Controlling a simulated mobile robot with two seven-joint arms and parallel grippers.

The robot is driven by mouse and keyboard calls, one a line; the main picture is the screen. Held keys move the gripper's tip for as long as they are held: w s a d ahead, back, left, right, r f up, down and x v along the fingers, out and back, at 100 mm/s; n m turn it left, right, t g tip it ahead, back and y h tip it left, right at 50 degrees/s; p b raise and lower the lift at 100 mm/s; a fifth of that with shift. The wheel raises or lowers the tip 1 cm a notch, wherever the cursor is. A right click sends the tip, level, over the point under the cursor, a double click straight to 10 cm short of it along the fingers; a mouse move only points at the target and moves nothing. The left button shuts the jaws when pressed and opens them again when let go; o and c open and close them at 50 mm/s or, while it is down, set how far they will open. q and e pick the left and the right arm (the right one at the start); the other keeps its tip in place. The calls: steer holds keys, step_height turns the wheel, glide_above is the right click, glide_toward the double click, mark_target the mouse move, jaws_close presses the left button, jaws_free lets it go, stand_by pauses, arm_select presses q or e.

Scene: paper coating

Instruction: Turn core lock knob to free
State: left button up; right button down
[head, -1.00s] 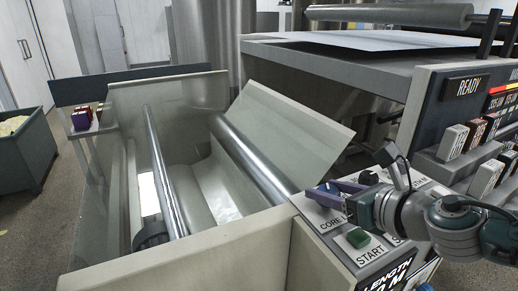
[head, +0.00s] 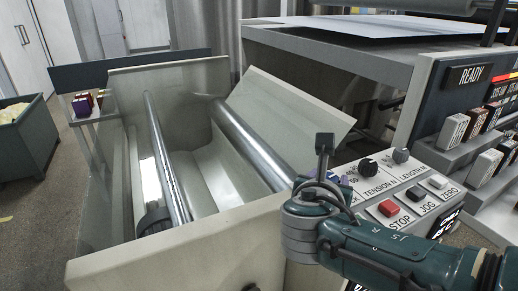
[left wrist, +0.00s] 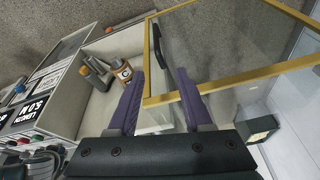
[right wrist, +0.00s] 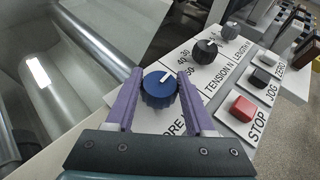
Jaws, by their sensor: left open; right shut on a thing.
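The core lock knob (right wrist: 159,88) is blue with a white pointer line and sits on the sloped white control panel (right wrist: 185,88). Its label is partly covered; the letters "ORE" show. The pointer aims to the upper right in the right wrist view. My right gripper (right wrist: 160,74) has its purple fingers on either side of the knob, shut on it. In the head view my own wrist hides the knob and most of the fingers. My left gripper (left wrist: 160,73) is open, with nothing between its purple fingers.
Dark tension (head: 368,167) and grey length (head: 400,155) knobs stand beside the core lock knob. The roller trough (head: 205,165) lies left of the panel. A bottle (left wrist: 122,70) shows in the left wrist view.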

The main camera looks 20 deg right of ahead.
steer(key=shift+m+g+h+b, duration=0.6)
steer(key=shift+m+g, duration=0.1)
steer(key=shift+m, duration=0.1)
steer(key=shift+c, duration=1.3)
jaws_free()
steer(key=p+v, duration=0.3)
steer(key=v, duration=0.6)
steer(key=shift+s+a, duration=0.2)
steer(key=shift+a, duration=0.1)
steer(key=shift+r, duration=0.2)
